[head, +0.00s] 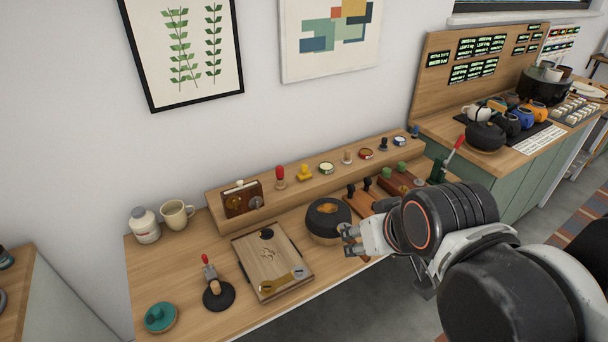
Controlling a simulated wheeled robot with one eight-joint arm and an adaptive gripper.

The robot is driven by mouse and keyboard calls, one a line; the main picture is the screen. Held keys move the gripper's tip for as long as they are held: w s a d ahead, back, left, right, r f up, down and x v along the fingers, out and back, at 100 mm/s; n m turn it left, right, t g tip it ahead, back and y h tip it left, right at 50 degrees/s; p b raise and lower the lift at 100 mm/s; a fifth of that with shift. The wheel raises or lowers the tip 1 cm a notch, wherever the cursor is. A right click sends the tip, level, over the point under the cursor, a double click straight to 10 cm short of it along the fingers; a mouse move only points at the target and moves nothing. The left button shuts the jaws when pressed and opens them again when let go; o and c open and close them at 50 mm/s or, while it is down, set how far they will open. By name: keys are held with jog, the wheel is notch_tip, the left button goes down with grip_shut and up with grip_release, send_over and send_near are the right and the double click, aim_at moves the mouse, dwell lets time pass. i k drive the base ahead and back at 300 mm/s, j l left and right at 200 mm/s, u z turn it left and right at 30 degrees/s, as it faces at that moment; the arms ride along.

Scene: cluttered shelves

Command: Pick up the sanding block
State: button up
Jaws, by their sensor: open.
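I cannot single out the sanding block with certainty in the head view. A brown wooden piece with two black knobs (362,200) and a darker reddish one with green knobs (398,180) lie at the right of the wooden bench (190,262); either may be it. My gripper (347,240) is open and empty, reaching in from the right over the bench's front part. Its fingers point left, beside a round black object with an amber top (326,222). I cannot tell whether they touch it. My arm hides part of the bench's right end.
A mug (177,214) and white jar (145,225) stand behind. A raised ledge (225,221) holds several small items.

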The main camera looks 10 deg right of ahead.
aim_at(305, 175)
jog(key=i, duration=1.05)
